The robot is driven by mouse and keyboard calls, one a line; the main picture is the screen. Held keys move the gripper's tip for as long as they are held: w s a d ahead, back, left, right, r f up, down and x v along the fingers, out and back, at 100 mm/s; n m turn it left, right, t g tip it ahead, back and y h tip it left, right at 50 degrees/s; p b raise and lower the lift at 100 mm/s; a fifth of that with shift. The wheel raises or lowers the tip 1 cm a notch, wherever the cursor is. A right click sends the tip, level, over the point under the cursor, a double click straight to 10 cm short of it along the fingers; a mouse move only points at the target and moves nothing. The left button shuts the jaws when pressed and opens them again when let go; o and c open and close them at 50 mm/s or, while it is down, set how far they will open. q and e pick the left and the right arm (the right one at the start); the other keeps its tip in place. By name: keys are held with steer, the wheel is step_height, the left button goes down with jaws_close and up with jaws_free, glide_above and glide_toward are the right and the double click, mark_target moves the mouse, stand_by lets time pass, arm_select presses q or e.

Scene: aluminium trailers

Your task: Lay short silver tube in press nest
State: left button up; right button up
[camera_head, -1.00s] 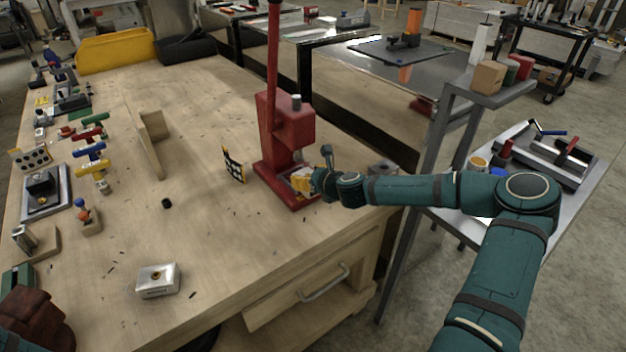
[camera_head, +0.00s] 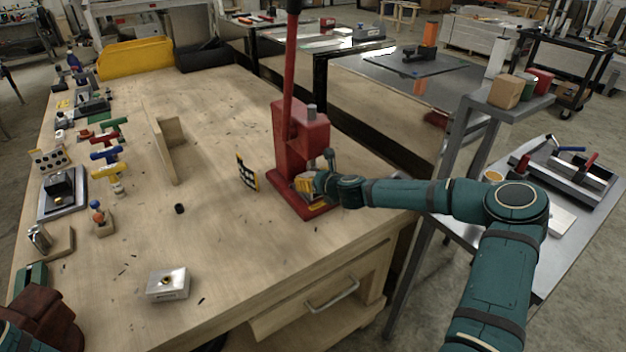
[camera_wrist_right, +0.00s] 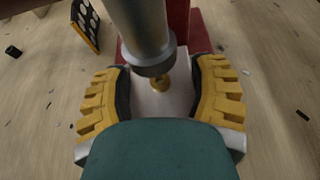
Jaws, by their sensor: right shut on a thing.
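My right gripper (camera_head: 307,186) is at the foot of the red press (camera_head: 300,145). In the right wrist view its yellow-padded fingers (camera_wrist_right: 160,95) are closed on both sides of a pale block (camera_wrist_right: 150,103) with a small brass fitting on top. The silver ram (camera_wrist_right: 143,30) of the press stands just above the fitting and hides part of the block. Whether the block rests on the press base cannot be told, and the nest is not clearly visible. A short silver tube (camera_head: 38,236) leans on a wooden holder at the bench's left edge.
A silver block with a brass insert (camera_head: 168,283) lies on the front of the bench. A yellow-edged dotted card (camera_head: 247,172) stands left of the press. A wooden bracket (camera_head: 168,145) stands further back. The middle of the bench is mostly clear.

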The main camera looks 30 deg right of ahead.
steer(key=o, duration=1.4)
steer(key=v, duration=1.2)
steer(key=shift+s, duration=0.1)
